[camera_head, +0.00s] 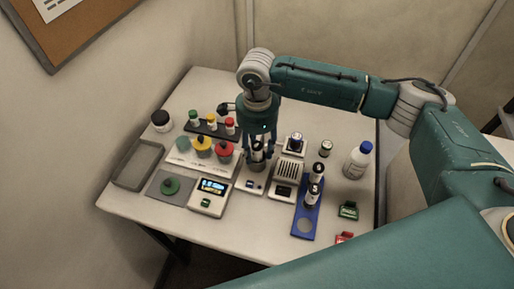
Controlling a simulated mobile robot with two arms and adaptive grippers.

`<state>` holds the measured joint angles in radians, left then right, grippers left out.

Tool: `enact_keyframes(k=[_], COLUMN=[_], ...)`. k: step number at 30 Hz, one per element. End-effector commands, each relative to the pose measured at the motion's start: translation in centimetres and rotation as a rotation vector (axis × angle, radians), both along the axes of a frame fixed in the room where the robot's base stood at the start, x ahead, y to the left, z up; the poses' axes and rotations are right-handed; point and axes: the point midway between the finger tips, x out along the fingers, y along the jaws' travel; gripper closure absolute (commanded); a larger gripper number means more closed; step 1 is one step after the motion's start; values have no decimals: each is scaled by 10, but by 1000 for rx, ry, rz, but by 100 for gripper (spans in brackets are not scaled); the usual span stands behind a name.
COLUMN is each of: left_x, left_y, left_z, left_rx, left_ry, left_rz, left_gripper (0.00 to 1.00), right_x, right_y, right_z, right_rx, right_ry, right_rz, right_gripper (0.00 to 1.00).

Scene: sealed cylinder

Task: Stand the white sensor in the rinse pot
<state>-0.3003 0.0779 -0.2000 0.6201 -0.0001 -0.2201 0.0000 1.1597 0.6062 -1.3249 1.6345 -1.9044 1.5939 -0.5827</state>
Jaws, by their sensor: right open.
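My right gripper (259,150) points straight down, open, with its fingers around the upper part of a dark cylinder with a pale band (257,156). This cylinder stands upright in a small white device (251,182). Two similar black-and-white cylinders stand upright in a blue rack (304,226), one behind the other (316,172) (312,194). Another short one (296,142) sits in a unit behind, and a small pale jar (326,148) stands to its right. I cannot tell for sure which of these is the white sensor or the rinse pot. My left gripper is out of view.
At left are a grey tray (119,172), a black-lidded jar (161,121), several coloured-cap items and a grey mat (158,187) with a green knob. A display unit (207,204) stands in front. A blue-capped bottle (357,161) and green and red pieces are at right.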

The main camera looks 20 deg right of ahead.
Motion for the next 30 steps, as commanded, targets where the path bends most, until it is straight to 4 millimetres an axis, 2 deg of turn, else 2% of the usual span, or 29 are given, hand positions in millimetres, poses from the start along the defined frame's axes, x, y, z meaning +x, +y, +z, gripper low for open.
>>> enact_keyframes(k=[5, 9, 15, 18, 22, 30], left_x=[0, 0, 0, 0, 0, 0], left_y=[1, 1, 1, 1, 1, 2], left_z=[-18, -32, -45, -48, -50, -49], left_rx=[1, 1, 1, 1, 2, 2], left_ry=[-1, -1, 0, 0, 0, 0], left_rz=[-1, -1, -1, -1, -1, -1], left_gripper=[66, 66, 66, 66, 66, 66], right_x=[2, 2, 1, 1, 1, 0], right_y=[0, 0, 0, 0, 0, 0], right_z=[27, 58, 97, 110, 119, 120], right_rx=[2, 1, 1, 1, 1, 1], right_ry=[-8, -8, -5, -3, -2, -1], right_rz=[1, 1, 1, 0, 0, 0], right_gripper=[57, 57, 57, 57, 57, 57])
